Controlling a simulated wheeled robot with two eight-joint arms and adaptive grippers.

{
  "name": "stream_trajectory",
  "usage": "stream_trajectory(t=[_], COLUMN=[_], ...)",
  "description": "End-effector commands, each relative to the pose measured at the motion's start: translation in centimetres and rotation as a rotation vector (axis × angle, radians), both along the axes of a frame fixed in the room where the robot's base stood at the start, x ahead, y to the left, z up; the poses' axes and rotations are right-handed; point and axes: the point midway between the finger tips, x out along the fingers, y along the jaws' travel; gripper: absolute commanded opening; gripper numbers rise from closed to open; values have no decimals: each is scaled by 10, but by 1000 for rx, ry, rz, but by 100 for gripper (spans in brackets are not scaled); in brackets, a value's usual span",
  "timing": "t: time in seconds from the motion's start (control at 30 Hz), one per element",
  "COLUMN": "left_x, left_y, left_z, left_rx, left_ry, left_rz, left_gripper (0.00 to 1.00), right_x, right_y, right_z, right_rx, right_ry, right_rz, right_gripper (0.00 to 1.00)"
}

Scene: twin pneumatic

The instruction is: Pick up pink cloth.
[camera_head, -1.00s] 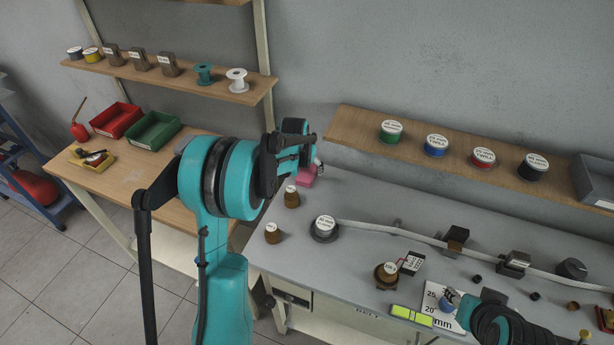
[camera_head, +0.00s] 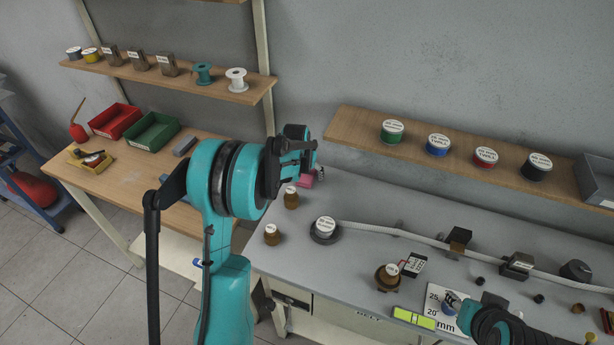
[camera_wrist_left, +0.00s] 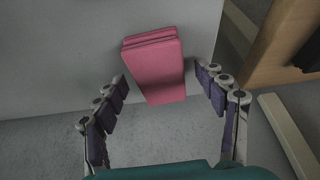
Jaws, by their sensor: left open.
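The pink cloth (camera_head: 306,180) lies on the grey workbench near its back left corner, partly hidden behind my left arm in the head view. In the left wrist view the cloth (camera_wrist_left: 155,66) is a folded, layered block. My left gripper (camera_wrist_left: 163,78) is open, with one finger on each side of the cloth and nothing held. In the head view my left gripper (camera_head: 319,173) is small and partly hidden by its own arm, close to the cloth. My right gripper (camera_head: 452,299) is low at the right, over a white printed sheet; its jaw state is unclear.
Two brown bottles (camera_head: 291,198) and a dark reel (camera_head: 325,231) stand near the cloth. A wooden shelf (camera_head: 365,146) with several spools overhangs the bench's back. A wooden table (camera_head: 115,183) with a red bin (camera_head: 116,121) and green bin (camera_head: 152,131) stands left.

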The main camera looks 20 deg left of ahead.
Motion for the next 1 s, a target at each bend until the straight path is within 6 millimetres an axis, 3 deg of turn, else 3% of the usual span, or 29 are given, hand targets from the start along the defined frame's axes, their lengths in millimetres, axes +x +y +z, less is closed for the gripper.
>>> stream_trajectory(t=[0.17,0.37,0.4,0.77,1.0], left_x=[0,0,0,0,0], left_y=[0,0,0,0,0], left_z=[0,0,0,6,53], left_rx=[0,0,0,0,0], left_ry=[0,0,0,0,0], left_rz=[0,0,0,0,0], left_gripper=[72,21,18,18,18], right_x=[0,0,0,0,0], right_y=[0,0,0,0,0], right_z=[0,0,0,6,22], right_rx=[0,0,0,0,0], right_ry=[0,0,0,0,0], right_rz=[0,0,0,0,0], right_gripper=[40,40,40,40,40])
